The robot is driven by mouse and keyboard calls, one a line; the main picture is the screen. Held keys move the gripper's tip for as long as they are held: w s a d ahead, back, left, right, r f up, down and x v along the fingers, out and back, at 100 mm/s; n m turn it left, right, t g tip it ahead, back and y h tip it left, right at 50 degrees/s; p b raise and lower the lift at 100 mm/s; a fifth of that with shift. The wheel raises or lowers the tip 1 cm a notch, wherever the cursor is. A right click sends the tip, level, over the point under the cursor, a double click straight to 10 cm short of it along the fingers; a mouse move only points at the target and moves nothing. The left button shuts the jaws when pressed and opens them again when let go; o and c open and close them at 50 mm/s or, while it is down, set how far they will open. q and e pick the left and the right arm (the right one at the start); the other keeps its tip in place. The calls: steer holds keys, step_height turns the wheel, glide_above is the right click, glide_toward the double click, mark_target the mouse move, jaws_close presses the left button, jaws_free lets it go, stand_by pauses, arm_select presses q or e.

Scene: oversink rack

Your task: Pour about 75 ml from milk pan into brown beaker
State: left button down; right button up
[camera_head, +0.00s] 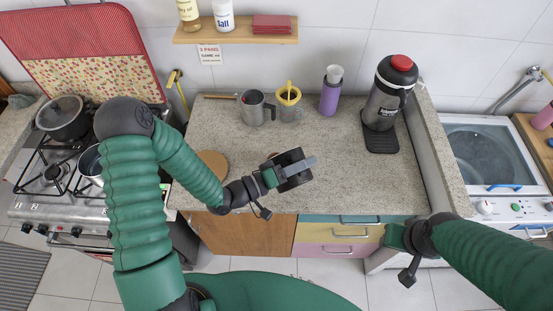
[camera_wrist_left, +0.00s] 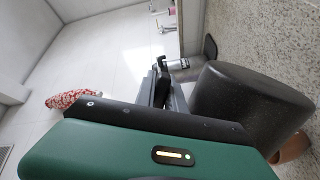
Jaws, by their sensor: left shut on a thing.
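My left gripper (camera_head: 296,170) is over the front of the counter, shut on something. In the left wrist view, a dark grey round-walled vessel, which looks like the milk pan (camera_wrist_left: 240,108), is right beside the fingers (camera_wrist_left: 165,92). Its contents and tilt cannot be told. A brown piece, likely the brown beaker (camera_wrist_left: 291,148), shows partly behind the vessel; in the head view only a small brown edge (camera_head: 272,156) shows beside my left gripper. My right gripper (camera_head: 408,262) is low in front of the drawers, far from both; its jaw state is unclear.
A grey mug (camera_head: 252,108), a yellow-rimmed cup (camera_head: 288,103), a purple bottle (camera_head: 330,92) and a coffee maker (camera_head: 386,95) stand at the back. A round wooden board (camera_head: 212,164) lies left of the gripper. The stove (camera_head: 55,180) is left. Counter right of the gripper is clear.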

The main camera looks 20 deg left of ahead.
arm_select(q)
steer(key=shift+w+a+r+n+p, duration=0.15)
steer(key=shift+w+a+n+p, duration=0.15)
steer(key=shift+w+a+n, duration=0.35)
stand_by(1.8)
steer(key=s+d+f+m+b, duration=0.5)
steer(key=f+m+b, duration=0.2)
steer(key=b, duration=0.2)
steer(key=shift+m, duration=0.25)
stand_by(1.3)
